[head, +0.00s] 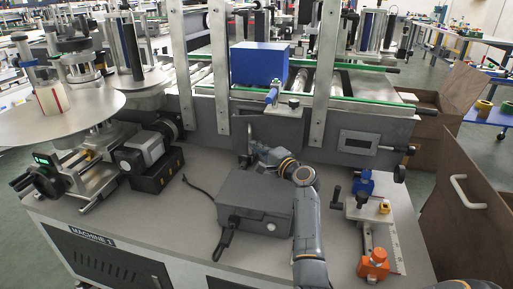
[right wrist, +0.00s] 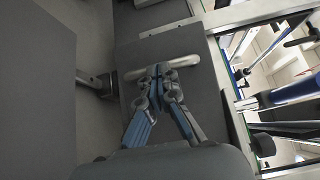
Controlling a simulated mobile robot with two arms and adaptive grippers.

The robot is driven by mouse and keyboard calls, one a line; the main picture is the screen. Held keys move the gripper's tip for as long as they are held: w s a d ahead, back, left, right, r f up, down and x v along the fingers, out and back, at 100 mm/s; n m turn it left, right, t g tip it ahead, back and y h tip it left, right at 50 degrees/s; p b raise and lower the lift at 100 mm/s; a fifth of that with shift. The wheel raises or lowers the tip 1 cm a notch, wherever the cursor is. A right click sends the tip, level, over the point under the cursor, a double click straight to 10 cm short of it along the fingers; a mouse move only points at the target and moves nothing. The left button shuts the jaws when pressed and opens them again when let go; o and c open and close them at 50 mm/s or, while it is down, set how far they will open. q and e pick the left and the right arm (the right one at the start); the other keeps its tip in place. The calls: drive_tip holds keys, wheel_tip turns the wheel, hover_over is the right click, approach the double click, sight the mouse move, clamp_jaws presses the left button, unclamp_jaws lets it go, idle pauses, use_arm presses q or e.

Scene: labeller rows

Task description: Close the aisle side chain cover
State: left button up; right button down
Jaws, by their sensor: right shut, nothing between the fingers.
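The chain cover appears to be the dark grey panel (head: 285,130) below the conveyor in the head view. In the right wrist view the panel (right wrist: 180,105) fills the middle and carries a pale bar handle (right wrist: 190,62). My right gripper (head: 252,153) is low in front of the panel, near its left end. In the right wrist view its fingers (right wrist: 159,70) are shut with nothing between them, and the tips overlap the middle of the handle. I cannot tell whether they touch it, or whether the cover sits fully closed. My left gripper is not in view.
A grey box (head: 255,203) with a black cable stands on the machine deck (head: 180,225) beside my right forearm. A blue block (head: 259,63) sits above the panel. An orange-knobbed slide (head: 373,264) stands right of my arm. A brown door (head: 465,190) with a handle is at the far right.

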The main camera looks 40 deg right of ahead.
sight(269, 138)
drive_tip(key=w+m+h+p, duration=0.1)
drive_tip(key=w+h, duration=0.1)
drive_tip(key=w+d+m+h+p, duration=0.1)
drive_tip(key=w+h, duration=0.1)
drive_tip(key=shift+w+r+m, duration=0.1)
drive_tip(key=shift+m, duration=0.2)
drive_tip(key=shift+w+d+b, duration=0.3)
drive_tip(key=shift+w+b, duration=0.2)
drive_tip(key=shift+w, duration=0.25)
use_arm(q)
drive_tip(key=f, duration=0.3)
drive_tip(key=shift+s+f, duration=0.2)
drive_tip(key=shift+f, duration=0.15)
